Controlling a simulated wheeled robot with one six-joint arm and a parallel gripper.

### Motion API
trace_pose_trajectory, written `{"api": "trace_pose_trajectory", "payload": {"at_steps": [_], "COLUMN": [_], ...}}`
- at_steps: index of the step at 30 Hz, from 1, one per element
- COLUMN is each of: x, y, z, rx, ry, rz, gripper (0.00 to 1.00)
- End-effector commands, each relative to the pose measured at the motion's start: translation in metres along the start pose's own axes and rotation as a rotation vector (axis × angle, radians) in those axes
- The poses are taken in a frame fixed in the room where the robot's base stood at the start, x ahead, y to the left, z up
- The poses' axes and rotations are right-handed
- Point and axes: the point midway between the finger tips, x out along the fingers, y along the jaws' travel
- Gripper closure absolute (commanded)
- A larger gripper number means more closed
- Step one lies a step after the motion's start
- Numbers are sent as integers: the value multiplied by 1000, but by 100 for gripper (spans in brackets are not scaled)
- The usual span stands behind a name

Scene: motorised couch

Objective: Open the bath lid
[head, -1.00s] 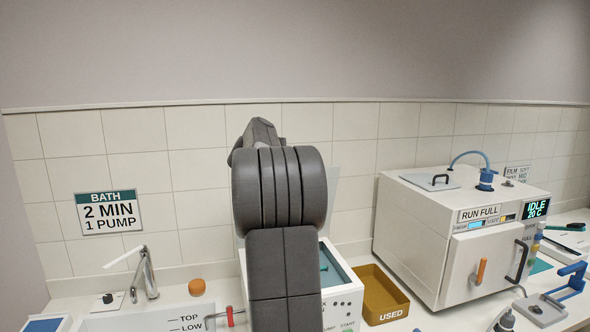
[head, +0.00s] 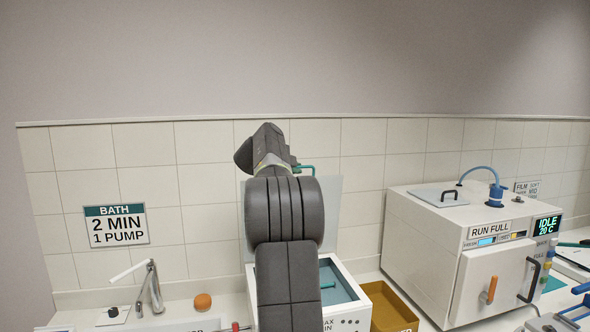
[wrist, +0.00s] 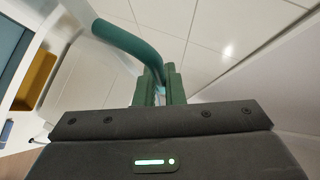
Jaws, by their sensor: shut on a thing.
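The bath lid (head: 330,212) is a pale panel standing up behind the white bath box (head: 345,313), whose teal inside is partly in sight. My arm hides the left part of the lid and box. A teal handle (head: 305,168) shows at the lid's top edge, beside my arm's end. In the wrist view the teal handle bar (wrist: 130,42) runs into my gripper (wrist: 159,88), whose green fingers are shut on it. In the head view my arm mostly hides the gripper.
An ochre bin (head: 388,306) stands right of the bath, then a white machine (head: 455,250) with a hose on top. A sink tap (head: 152,288) and orange knob (head: 202,301) are at left. The tiled wall (head: 150,165) is close behind.

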Motion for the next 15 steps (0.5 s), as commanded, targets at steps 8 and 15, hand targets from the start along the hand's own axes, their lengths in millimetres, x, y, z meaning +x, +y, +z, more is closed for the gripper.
{"api": "trace_pose_trajectory", "payload": {"at_steps": [8, 15], "x": [0, -7], "y": [1, 1], "z": [0, 1], "rx": [-1, -1], "ry": [1, 0], "rz": [1, 0], "gripper": [70, 70]}}
